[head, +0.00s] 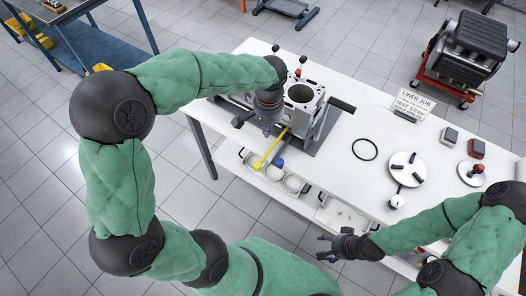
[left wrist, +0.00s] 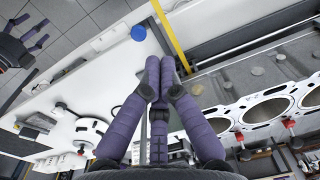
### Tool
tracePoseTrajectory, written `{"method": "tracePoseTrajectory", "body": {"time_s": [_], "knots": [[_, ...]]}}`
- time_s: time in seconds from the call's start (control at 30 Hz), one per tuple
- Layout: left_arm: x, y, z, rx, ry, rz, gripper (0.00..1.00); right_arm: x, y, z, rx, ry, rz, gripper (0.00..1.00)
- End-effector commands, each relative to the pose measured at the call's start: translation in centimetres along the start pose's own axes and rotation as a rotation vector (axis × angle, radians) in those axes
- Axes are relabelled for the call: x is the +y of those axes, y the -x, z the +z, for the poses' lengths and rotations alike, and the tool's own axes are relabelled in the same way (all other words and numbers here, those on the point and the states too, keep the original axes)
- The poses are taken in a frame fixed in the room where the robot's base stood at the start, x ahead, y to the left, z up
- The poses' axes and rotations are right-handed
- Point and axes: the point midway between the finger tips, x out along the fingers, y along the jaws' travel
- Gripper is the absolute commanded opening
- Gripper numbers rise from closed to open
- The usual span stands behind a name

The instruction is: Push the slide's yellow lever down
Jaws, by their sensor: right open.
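The yellow lever (head: 268,153) slants down and left from beside the engine block, over the table's front edge, in the head view. In the left wrist view the yellow lever (left wrist: 170,35) runs from the top edge down to just beyond my fingertips. My left gripper (head: 268,128) is beside the block, near the lever's upper end. In the left wrist view its fingers (left wrist: 162,68) are drawn together with nothing seen between them. I cannot tell whether they touch the lever. My right gripper (head: 328,247) is open and empty in front of the table.
The engine block (head: 308,108) with open bores stands on a grey plate right of my left gripper. A black ring (head: 364,149), a white disc (head: 406,169) and a sign (head: 413,101) lie on the right. A lower shelf holds several rings. A red cart (head: 450,88) stands behind.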

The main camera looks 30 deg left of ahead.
Motion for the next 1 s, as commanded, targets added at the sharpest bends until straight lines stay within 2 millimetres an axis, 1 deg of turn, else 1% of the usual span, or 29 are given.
{"method": "tracePoseTrajectory", "body": {"time_s": [0.17, 0.27, 0.37, 0.8, 1.0], "knots": [[0.0, -0.2, 0.0, 0.0, 0.0, 0.0, 0.0, 0.0, -0.1, 0.0, 0.0, 0.0, 0.0, 0.69], [0.0, -0.9, 0.0, -0.001, 0.0, 0.0, 0.0, 0.1, -0.3, 0.0, 0.0, 0.0, 0.0, 0.69], [0.0, -2.3, 0.0, -0.002, 0.0, 0.0, 0.0, 0.2, -0.7, -0.1, 0.001, 0.0, 0.0, 0.69], [0.0, -10.4, 0.1, -0.002, 0.001, 0.001, 0.0, 1.1, -3.0, -0.1, 0.001, 0.0, 0.0, 0.69], [-0.2, -12.4, 1.6, 0.001, 0.001, 0.001, 0.0, 1.4, -3.8, -0.2, 0.001, 0.0, 0.0, 0.69]]}}
